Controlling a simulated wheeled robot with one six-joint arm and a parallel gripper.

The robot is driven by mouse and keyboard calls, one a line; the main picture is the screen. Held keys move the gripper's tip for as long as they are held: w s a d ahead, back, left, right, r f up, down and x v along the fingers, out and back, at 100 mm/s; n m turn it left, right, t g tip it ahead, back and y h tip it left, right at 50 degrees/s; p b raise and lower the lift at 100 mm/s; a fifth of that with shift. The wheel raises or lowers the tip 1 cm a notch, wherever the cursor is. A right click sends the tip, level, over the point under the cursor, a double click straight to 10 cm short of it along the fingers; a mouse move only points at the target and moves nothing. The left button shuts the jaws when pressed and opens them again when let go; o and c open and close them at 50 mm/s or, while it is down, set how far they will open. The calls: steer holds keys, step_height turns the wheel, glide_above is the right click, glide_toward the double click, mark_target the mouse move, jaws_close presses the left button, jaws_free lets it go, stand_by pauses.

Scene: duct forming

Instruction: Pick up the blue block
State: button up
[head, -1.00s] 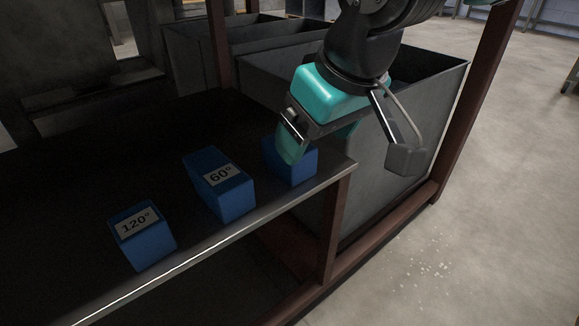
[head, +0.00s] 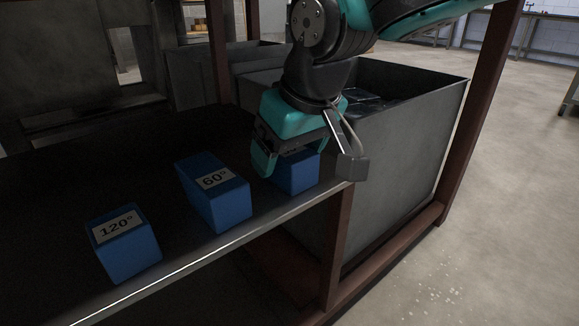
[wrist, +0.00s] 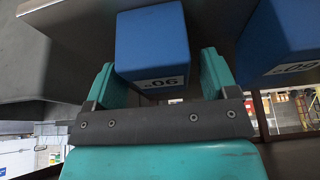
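Three blue blocks stand in a row on the dark table (head: 60,220). The one labelled 120° (head: 127,250) is nearest, the one labelled 60° (head: 215,195) is in the middle, and a third (head: 297,176) is at the right end by the table corner. My gripper (head: 284,158) is over this third block and hides its top. In the wrist view the end block (wrist: 152,40) shows a label reading 90, upside down, and lies between my two spread teal fingers (wrist: 158,78). The 60° block (wrist: 283,38) is to its right.
A large grey metal bin (head: 405,140) stands beyond the table's right end, with dark pieces inside. Red-brown frame posts (head: 337,240) rise at the table corner and beside the bin. The floor (head: 500,220) at right is clear.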

steer(key=c, duration=1)
steer(key=shift+r, duration=0.2)
steer(key=shift+c, duration=0.2)
